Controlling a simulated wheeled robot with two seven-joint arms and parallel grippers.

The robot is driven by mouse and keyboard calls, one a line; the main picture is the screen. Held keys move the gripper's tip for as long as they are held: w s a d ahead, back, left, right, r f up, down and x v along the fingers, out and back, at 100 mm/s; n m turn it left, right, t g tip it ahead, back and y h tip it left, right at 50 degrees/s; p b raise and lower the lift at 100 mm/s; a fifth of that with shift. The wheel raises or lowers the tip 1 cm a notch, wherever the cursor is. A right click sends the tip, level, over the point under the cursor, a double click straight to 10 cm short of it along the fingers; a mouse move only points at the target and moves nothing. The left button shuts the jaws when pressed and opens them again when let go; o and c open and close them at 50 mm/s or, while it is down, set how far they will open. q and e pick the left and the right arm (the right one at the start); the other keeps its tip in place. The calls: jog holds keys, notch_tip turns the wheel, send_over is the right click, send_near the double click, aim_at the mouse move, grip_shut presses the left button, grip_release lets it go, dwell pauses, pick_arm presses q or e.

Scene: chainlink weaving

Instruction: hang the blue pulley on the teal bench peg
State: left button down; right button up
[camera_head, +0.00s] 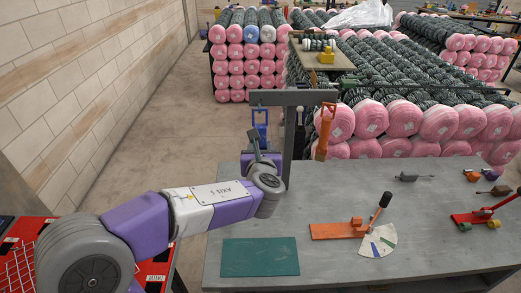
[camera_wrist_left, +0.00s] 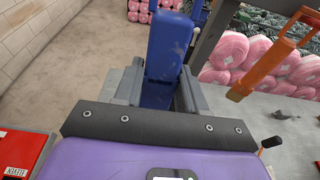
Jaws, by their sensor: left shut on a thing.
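The blue pulley (camera_wrist_left: 168,48) stands upright between the fingers of my left gripper (camera_wrist_left: 160,88), which is shut on it. In the head view the pulley (camera_head: 261,117) shows small and blue under the left end of the grey frame's top beam. My left gripper (camera_head: 262,146) is beside the frame's post there, partly hidden by my own wrist. Whether the pulley touches the frame I cannot tell. I cannot pick out a teal peg in either view. My right gripper is not in view.
The grey frame (camera_head: 293,97) stands at the bench's (camera_head: 345,193) back edge. An orange tool (camera_head: 326,132) hangs from its right end, also in the wrist view (camera_wrist_left: 268,62). A teal mat (camera_head: 260,257), an orange lever tool (camera_head: 338,231) and a fan of swatches (camera_head: 378,241) lie in front.

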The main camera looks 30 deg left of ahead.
pick_arm(q)
jog(key=shift+w+a, duration=0.1)
jog(key=shift+w, duration=0.15)
dwell(0.3)
jog(key=shift+w, duration=0.1)
dwell(0.4)
jog(key=shift+w+a, duration=0.5)
jog(key=shift+w, duration=0.3)
jog(key=shift+w+a, duration=0.55)
jog(key=shift+w, duration=0.25)
jog(key=shift+w+a, duration=0.5)
jog(key=shift+w, duration=0.3)
jog(key=shift+b, duration=0.3)
jog(key=shift+f+b, duration=0.75)
jog(key=shift+f, duration=0.05)
jog(key=shift+f, duration=0.1)
jog(key=c, duration=0.6)
grip_release()
